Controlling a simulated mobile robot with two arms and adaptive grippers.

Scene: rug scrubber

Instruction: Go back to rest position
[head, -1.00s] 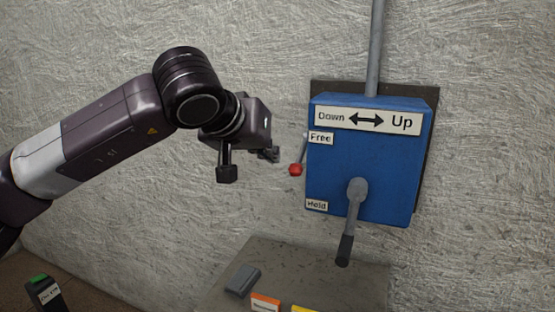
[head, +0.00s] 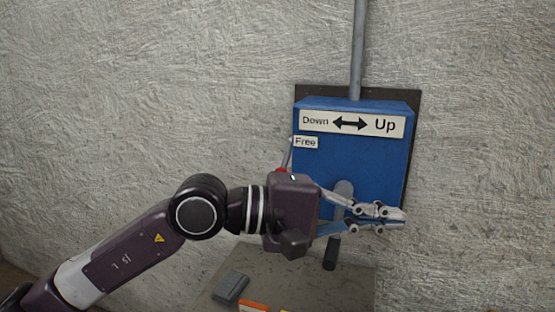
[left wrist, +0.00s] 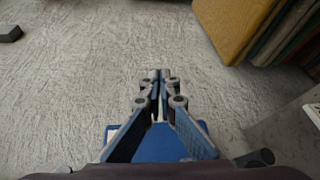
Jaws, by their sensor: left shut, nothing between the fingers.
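My left gripper (head: 398,215) is shut and empty. It points right, across the front of the blue control box (head: 365,160) with the "Down" and "Up" label (head: 352,124). In the left wrist view its fingers (left wrist: 160,78) are together with nothing between them, and part of the blue box shows behind them. The grey crank's hub (head: 343,190) is partly hidden by the gripper; its black handle (head: 330,253) hangs below. I cannot tell if the gripper touches the crank. The red-knobbed lever (head: 281,171) is by the "Free" label, partly hidden. My right gripper is out of view.
A grey ledge (head: 340,285) with a grey block (head: 230,287) and an orange label (head: 252,307) lies below the box. A pipe (head: 358,50) runs up the rough wall. The left wrist view shows a yellowish panel (left wrist: 232,25) at upper right.

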